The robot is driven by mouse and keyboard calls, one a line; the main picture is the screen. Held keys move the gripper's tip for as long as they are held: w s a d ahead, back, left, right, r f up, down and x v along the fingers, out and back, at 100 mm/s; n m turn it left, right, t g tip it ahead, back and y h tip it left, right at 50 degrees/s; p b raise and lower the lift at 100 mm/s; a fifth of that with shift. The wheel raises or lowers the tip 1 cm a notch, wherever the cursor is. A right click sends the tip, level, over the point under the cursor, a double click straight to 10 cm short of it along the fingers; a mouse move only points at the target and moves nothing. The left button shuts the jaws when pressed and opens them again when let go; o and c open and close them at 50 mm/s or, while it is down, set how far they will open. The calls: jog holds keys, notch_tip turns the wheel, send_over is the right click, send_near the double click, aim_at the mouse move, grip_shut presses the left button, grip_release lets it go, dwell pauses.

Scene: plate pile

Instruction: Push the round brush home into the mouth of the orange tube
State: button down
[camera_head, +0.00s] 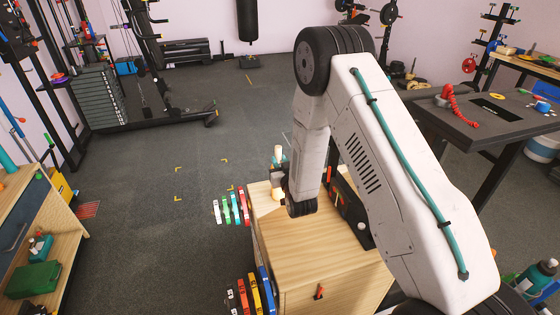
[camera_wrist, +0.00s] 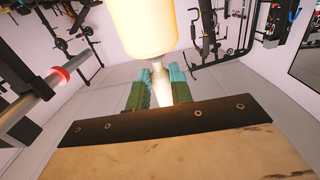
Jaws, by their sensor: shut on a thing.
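My gripper (camera_wrist: 160,92) has green and teal fingers closed on the narrow whitish neck of a pale cream, round-bodied thing (camera_wrist: 145,28), which I take to be the round brush. Its wide body fills the top middle of the wrist view, close to the camera. In the head view the pale thing (camera_head: 277,194) shows small beside my wrist, at the far left corner of the wooden cabinet, partly covered by my arm. I cannot make out the orange tube with certainty in either view; my arm hides part of the cabinet top.
The wooden cabinet (camera_head: 315,250) has a bare front top. A black panel (camera_head: 350,210) stands at its right side, near my arm. Colored racked items (camera_head: 231,208) are at its left. A dark table (camera_head: 485,115) stands at right. The grey floor (camera_head: 150,240) is open at left.

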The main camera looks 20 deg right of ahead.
jog(key=shift+f, duration=1.15)
jog(key=c, duration=1.2)
grip_release()
jog(key=shift+o, duration=0.2)
jog(key=shift+s, duration=0.1)
jog(key=s, duration=0.7)
jog(key=shift+s, duration=0.35)
jog(key=shift+r, duration=0.1)
